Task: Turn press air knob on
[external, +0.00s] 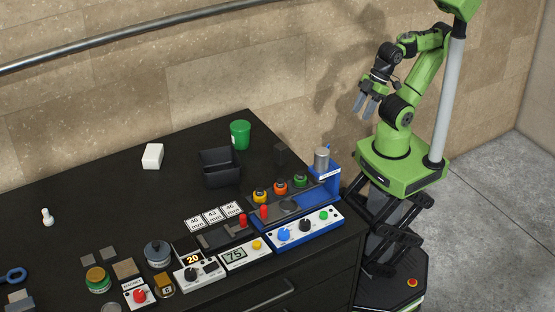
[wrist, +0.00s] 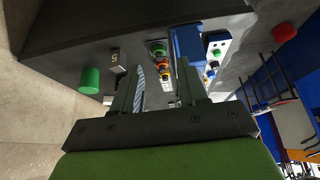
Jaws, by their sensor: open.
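The blue press (external: 333,184) stands at the right end of the black table, with a metal cylinder (external: 321,160) on top. Its white front panel (external: 265,247) carries a blue knob (external: 284,234), a black knob (external: 305,225) and a green button (external: 323,215). I cannot read which knob is the air knob. My gripper (external: 364,105) is open and empty, raised right of and above the table, apart from the press. In the wrist view the two fingers of my gripper (wrist: 160,78) point toward the table, and the blue press (wrist: 187,42) shows beyond the right finger.
A green cup (external: 240,134), a black bin (external: 220,168) and a white block (external: 152,156) stand toward the back of the table. Several yellow, orange and green round parts sit beside the press.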

